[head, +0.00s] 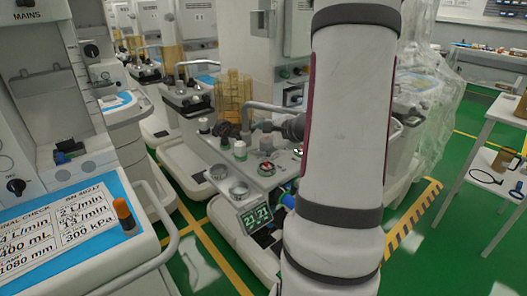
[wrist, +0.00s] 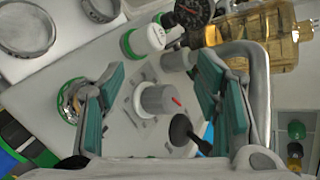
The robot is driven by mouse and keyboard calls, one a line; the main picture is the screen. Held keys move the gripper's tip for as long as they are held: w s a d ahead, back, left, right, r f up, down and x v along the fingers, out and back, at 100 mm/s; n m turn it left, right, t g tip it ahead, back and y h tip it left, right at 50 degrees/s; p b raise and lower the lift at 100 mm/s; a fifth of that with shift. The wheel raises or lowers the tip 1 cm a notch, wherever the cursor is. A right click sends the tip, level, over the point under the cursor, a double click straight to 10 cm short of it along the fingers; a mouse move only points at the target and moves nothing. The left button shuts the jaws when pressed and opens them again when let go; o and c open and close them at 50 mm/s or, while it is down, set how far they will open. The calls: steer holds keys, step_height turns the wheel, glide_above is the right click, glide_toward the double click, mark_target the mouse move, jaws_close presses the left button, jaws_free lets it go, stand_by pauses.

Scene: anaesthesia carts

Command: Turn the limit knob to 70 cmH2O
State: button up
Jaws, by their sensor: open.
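In the wrist view a grey round knob (wrist: 158,99) with a red pointer mark stands on a white scale plate, its figures too small to read. I take it to be the limit knob. My gripper (wrist: 160,78) is open, with one teal-padded finger on each side of the knob and visible gaps to it. In the head view my arm hides part of the panel. The dark end of my gripper (head: 292,128) shows beside a grey knob (head: 266,143) on the cart top.
A green-and-white knob (wrist: 145,38), a black lever knob (wrist: 183,130) and a green-ringed gauge (wrist: 73,100) stand close around. An amber canister (wrist: 262,38) is behind. A side table (head: 502,110) is at right.

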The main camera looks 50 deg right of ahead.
mark_target(267, 140)
steer(key=n+b, duration=0.1)
steer(key=n, duration=0.3)
steer(key=shift+a+g, duration=0.15)
steer(key=shift+g, duration=0.25)
steer(key=n, duration=0.1)
steer(key=n+b, duration=0.1)
steer(key=n, duration=0.1)
steer(key=shift+s+r+n+g+b, duration=0.25)
steer(key=shift+n+g+b, duration=0.05)
steer(key=shift+b, duration=0.1)
steer(key=s+d+r+n+g+h+b, duration=0.25)
steer(key=s+r+n+b, duration=0.2)
steer(key=n, duration=0.75)
steer(key=b+x, duration=0.3)
steer(key=x, duration=1.1)
steer(key=shift+w+d+f, duration=0.1)
steer(key=shift+w+d, duration=0.05)
steer(key=shift+d, duration=0.15)
steer(key=c, duration=1.2)
